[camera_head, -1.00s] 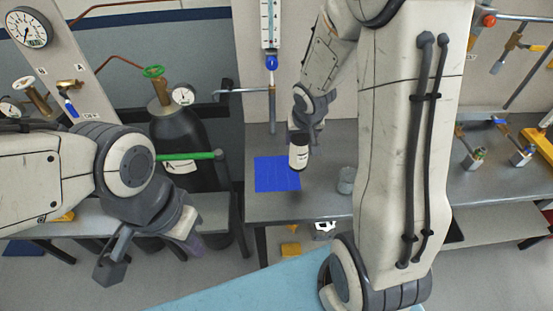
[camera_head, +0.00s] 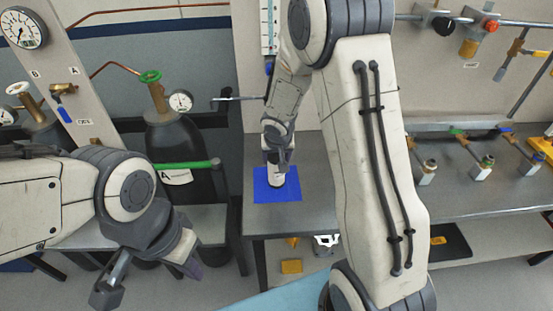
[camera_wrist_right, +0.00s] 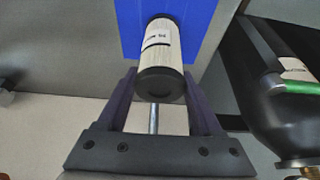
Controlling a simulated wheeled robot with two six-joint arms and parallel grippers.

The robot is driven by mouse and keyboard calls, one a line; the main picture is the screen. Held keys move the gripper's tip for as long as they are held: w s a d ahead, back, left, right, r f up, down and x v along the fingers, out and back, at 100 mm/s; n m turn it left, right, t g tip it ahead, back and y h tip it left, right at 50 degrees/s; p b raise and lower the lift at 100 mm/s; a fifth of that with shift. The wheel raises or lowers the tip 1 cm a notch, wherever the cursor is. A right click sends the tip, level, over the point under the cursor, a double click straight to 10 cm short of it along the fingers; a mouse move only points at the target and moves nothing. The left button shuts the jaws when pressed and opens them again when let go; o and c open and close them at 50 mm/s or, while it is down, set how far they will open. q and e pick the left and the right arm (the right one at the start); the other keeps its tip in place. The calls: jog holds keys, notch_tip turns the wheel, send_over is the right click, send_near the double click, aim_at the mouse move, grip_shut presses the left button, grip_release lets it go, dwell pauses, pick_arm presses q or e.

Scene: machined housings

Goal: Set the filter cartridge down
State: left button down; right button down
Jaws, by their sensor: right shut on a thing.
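The filter cartridge (camera_head: 278,179) is a white cylinder with a dark end cap and a label band. It is upright over the blue square mat (camera_head: 288,194) on the grey bench. My right gripper (camera_head: 275,164) is shut on it from above. In the right wrist view the cartridge (camera_wrist_right: 161,52) sits between the two fingers (camera_wrist_right: 161,98), with the blue mat (camera_wrist_right: 207,20) beyond it. Whether its lower end touches the mat, I cannot tell. My left gripper (camera_head: 147,273) is open and empty at the lower left, away from the bench.
The grey bench (camera_head: 318,185) has bare metal around the mat. A dark gas cylinder (camera_head: 178,150) with a green valve stands left of the bench. Valves and fittings (camera_head: 485,168) line the bench's right side.

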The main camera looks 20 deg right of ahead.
jog(key=shift+f, duration=0.15)
jog(key=shift+c, duration=0.2)
grip_release()
